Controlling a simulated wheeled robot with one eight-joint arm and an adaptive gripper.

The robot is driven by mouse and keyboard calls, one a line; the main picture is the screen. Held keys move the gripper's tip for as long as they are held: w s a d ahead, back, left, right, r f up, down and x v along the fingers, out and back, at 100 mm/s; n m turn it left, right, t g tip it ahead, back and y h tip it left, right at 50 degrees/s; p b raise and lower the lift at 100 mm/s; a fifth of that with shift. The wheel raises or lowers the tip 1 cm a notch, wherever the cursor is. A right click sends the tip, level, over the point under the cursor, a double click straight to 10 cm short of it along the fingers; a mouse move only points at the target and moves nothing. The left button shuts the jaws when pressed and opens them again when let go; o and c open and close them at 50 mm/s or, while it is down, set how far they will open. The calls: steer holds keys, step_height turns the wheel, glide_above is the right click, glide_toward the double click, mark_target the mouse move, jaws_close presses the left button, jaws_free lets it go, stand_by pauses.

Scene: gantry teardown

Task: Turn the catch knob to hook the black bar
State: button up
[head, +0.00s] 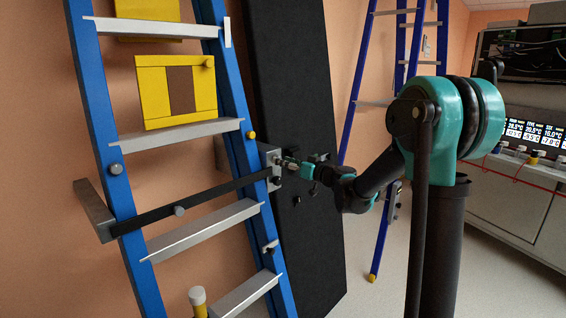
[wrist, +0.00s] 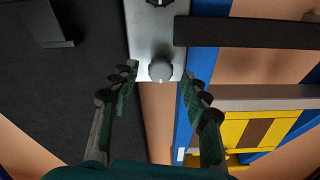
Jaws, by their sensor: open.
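The black bar (head: 190,201) runs across the blue ladder, its right end by a metal plate (head: 274,165). In the wrist view the bar (wrist: 250,33) meets or overlaps the right edge of the plate (wrist: 145,35); I cannot tell whether it is hooked. A round grey knob (wrist: 161,71), seemingly the catch knob, sits at the plate's end. My gripper (wrist: 158,76) is open, with a fingertip on each side of this knob and small gaps showing. In the head view my gripper (head: 287,163) is at the plate and hides part of it.
A tall black panel (head: 285,75) stands behind my gripper. Another blue ladder (head: 361,70) stands behind. A bench (head: 510,200) with displays is at right. Floor between is clear.

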steer(key=shift+w+a, duration=0.3)
steer(key=shift+a, duration=0.1)
jaws_close()
steer(key=shift+m, duration=8.9)
